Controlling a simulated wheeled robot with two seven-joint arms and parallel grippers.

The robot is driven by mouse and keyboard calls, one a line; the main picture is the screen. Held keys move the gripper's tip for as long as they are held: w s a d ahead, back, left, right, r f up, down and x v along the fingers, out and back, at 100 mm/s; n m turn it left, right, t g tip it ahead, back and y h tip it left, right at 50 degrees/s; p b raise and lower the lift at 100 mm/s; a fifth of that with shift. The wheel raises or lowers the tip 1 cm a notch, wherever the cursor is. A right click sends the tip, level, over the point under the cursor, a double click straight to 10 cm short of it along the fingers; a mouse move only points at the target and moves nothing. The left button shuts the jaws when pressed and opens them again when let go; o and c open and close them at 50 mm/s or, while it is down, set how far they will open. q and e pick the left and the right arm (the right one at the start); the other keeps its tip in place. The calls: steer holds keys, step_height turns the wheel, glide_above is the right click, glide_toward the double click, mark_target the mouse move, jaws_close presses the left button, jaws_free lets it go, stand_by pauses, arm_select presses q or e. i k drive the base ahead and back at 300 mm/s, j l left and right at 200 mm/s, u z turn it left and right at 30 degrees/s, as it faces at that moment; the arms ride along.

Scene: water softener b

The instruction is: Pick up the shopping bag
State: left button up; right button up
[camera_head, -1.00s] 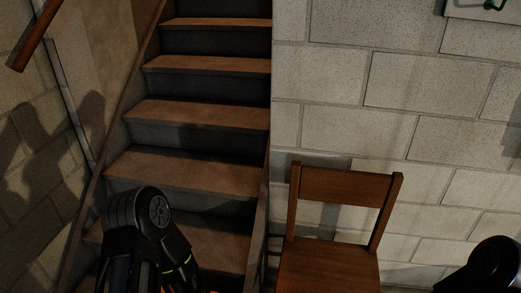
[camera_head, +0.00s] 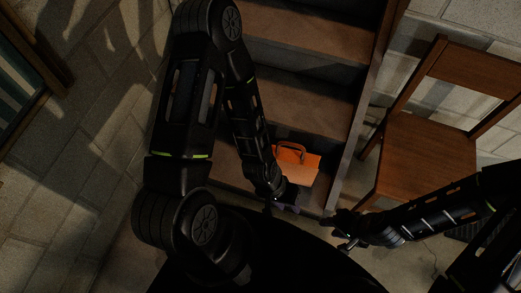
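The shopping bag (camera_head: 300,166) is orange with a handle loop on top. It is near the foot of the wooden stairs, at the centre of the head view. My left gripper (camera_head: 277,203) is just in front of the bag's lower left part and hides some of it. I cannot tell whether it touches the bag, and its fingers are too dark to read. My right gripper (camera_head: 341,232) is to the right of and nearer than the bag, apart from it. Its fingers look spread, with nothing between them.
Wooden stairs (camera_head: 300,97) rise behind the bag, with a side board (camera_head: 365,90) on their right. A wooden chair (camera_head: 425,150) stands to the right. A block wall (camera_head: 100,170) is on the left. Some bare floor lies between the chair and my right arm.

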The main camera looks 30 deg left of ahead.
mark_target(301, 168)
steer(key=j+z, duration=0.1)
steer(key=j, duration=0.5)
steer(key=k+j+z, duration=0.1)
steer(key=j, duration=0.55)
steer(key=k+j+z, duration=0.1)
steer(key=j, duration=0.5)
